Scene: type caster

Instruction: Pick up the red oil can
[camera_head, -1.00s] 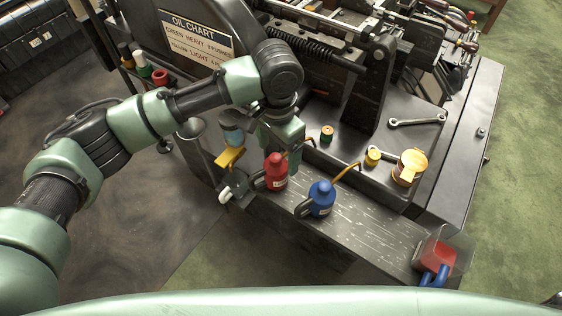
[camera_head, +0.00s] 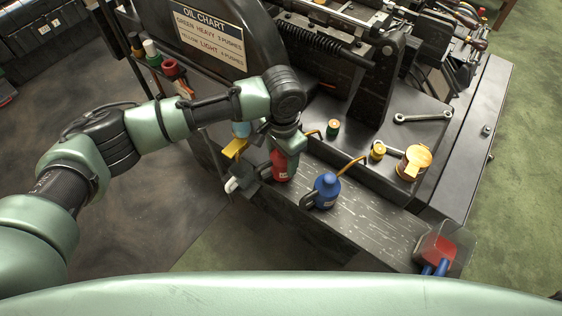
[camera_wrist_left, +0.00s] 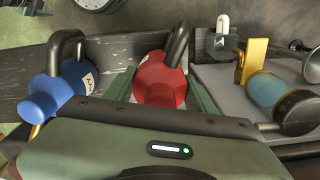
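The red oil can (camera_head: 281,168) stands on the worn grey ledge (camera_head: 355,215) of the machine, its top partly hidden by my left gripper (camera_head: 284,150). In the left wrist view the red can (camera_wrist_left: 160,82) sits between the two green fingers of my left gripper (camera_wrist_left: 160,90). The fingers are spread on either side of it, and a gap shows on the left; contact on the right is unclear. A blue oil can (camera_head: 325,190) stands just to the right of the red one. My right gripper is in neither view.
A clear box (camera_head: 437,248) with red content sits at the ledge's right end. A yellow-and-blue object (camera_head: 237,145) is left of the red can.

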